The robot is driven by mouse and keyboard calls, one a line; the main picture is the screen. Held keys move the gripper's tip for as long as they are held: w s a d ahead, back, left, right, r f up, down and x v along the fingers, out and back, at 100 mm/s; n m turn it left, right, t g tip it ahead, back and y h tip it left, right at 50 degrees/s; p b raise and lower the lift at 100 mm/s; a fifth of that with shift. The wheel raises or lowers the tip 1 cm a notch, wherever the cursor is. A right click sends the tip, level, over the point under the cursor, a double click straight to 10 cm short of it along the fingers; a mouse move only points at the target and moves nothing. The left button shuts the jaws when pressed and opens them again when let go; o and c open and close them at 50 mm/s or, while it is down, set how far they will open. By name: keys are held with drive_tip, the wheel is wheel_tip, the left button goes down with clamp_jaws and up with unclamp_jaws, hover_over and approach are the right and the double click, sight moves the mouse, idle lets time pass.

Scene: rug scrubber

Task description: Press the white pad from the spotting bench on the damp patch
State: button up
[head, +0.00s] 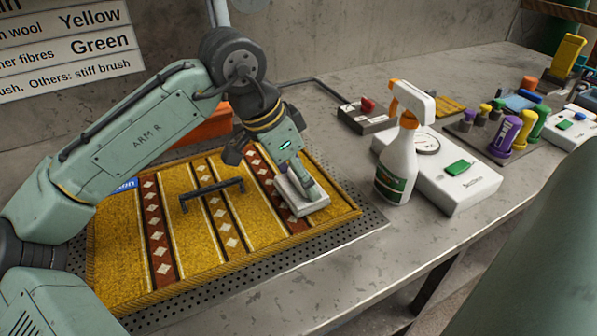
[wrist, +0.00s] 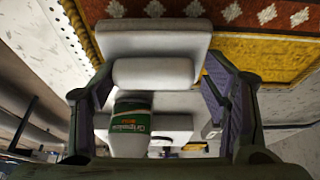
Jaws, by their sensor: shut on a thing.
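The white pad (head: 303,206) is a pale block with a raised grip, at the right end of the yellow rug (head: 205,248). In the wrist view the pad (wrist: 153,42) overlaps the rug's red diamond band and yellow edge. My gripper (head: 296,178) is shut on the pad from above, with a finger on each side in the wrist view (wrist: 158,100). The pad is low over the rug or touching it; I cannot tell which. I cannot make out a damp patch; the pad and gripper hide part of the rug.
A black handle-like bar (head: 212,194) stands on the rug left of my gripper. The rug lies on a perforated plate (head: 362,222). A white spray bottle (head: 397,165) and white scale (head: 450,172) stand to the right. Coloured brushes or bottles (head: 507,135) stand farther right.

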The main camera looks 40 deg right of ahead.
drive_tip(key=shift+r+p, duration=2.45)
drive_tip(key=shift+r, duration=0.4)
